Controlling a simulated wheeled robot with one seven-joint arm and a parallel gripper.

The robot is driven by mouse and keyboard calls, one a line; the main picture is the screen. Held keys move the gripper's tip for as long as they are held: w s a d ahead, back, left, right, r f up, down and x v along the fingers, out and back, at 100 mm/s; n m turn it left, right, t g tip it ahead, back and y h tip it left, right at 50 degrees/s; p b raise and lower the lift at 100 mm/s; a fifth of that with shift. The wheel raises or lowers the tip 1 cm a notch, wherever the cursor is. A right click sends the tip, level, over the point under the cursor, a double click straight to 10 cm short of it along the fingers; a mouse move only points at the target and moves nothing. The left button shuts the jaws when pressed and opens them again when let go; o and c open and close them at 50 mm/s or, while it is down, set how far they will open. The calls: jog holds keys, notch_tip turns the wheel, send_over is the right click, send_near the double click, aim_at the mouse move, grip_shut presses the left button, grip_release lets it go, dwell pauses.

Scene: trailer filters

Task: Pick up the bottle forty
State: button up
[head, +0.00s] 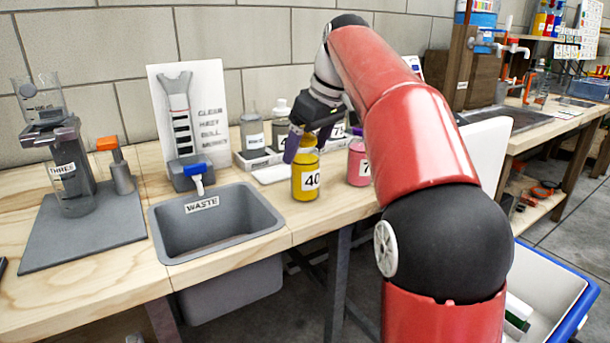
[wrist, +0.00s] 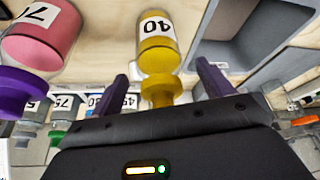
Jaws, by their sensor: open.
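The yellow bottle labelled 40 (head: 305,183) stands upright near the front edge of the wooden bench, right of the waste sink. In the wrist view the same bottle (wrist: 157,57) shows with its yellow cap (wrist: 160,90) between the two purple fingers. My gripper (wrist: 162,82) is open, with a finger on each side of the cap and gaps showing. In the head view my gripper (head: 307,140) is at the top of the bottle, and part of it is hidden behind the bottle and my wrist.
A pink bottle (head: 358,162) with a purple cap (wrist: 20,92) stands close to the right of the yellow one. The grey waste sink (head: 160,224) is to the left. Several labelled bottles, one grey (head: 253,132), stand behind on a tray. A white sign (head: 208,90) leans at the wall.

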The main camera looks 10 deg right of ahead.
jog(key=shift+x, duration=0.95)
jog(key=c, duration=1.2)
jog(key=shift+c, duration=0.7)
jog(key=shift+r, duration=0.15)
